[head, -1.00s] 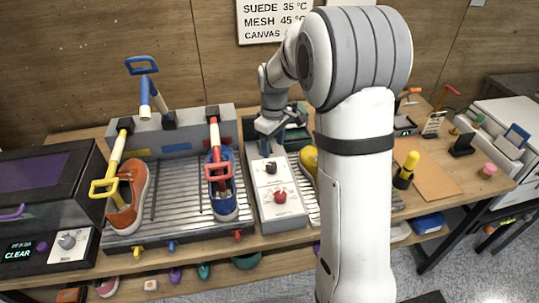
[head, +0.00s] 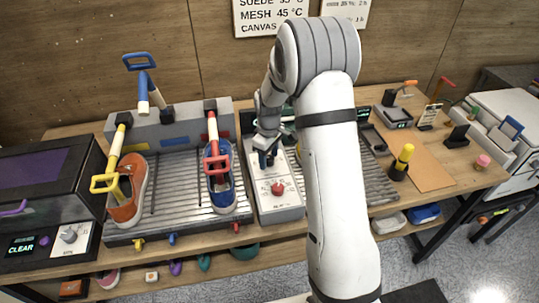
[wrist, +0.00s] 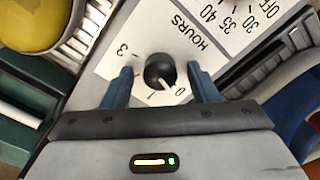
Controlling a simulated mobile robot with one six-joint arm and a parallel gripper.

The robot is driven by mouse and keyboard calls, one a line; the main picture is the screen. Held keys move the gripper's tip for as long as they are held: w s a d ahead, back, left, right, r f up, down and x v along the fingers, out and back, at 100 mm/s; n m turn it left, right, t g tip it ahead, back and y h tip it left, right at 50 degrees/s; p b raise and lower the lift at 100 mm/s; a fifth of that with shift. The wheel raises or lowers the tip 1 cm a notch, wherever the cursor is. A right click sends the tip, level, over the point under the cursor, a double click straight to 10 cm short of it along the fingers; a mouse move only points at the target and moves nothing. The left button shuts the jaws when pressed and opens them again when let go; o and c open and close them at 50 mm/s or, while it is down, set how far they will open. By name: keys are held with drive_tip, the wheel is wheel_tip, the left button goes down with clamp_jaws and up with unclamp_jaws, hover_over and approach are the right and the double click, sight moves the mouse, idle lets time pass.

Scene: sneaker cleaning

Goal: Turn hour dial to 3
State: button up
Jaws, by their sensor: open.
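The hour dial (wrist: 160,71) is a black round knob with a white pointer on a pale control panel (wrist: 113,62) in the wrist view. The pointer aims down and right, close to the 0. My gripper (wrist: 161,76) is open, with one blue finger on each side of the dial and small gaps showing. In the head view, my gripper (head: 266,157) is over the upper part of the control box (head: 283,213) and hides the hour dial.
A red knob (head: 277,188) sits on the same box, nearer the front edge. A blue sneaker (head: 222,190) stands on the rack left of the box, under a red-handled clamp (head: 216,160). A yellow round thing (wrist: 30,22) is beside the panel in the wrist view.

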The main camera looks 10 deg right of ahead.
drive_tip(key=shift+c, duration=0.5)
drive_tip(key=c, duration=0.9)
